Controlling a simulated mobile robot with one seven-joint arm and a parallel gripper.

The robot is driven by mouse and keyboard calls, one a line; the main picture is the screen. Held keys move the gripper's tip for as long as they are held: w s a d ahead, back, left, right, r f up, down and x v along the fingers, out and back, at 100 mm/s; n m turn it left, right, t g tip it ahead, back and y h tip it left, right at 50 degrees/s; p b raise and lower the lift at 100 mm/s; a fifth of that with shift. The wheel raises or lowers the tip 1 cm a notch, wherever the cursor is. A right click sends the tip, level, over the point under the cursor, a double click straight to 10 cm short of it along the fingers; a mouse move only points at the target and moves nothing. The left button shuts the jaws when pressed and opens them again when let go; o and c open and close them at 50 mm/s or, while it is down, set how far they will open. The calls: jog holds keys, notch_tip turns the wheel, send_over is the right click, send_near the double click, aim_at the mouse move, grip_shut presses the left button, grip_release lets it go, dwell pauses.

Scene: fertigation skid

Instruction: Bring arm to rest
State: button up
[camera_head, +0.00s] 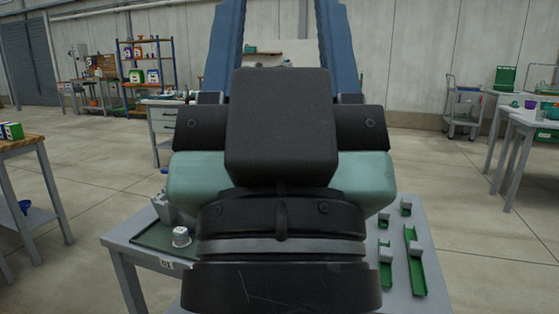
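My own arm (280,215) stands large in the middle of the head view, with black, grey and pale teal parts. It rises in front of a grey table and hides the table's middle. Two blue bars run up from behind the black parts to the top edge of the picture. I cannot make out my gripper or its fingertips in this view, so whether it holds anything does not show.
The grey table (128,254) carries a green tray (152,238), a small white cup-like item (181,237) and green rail pieces (415,262). A wooden bench (20,150) stands left, a white table (520,122) right, a cart (464,105) behind. Open floor lies on both sides.

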notch_tip(320, 180, up, 32)
jog(key=p, duration=3)
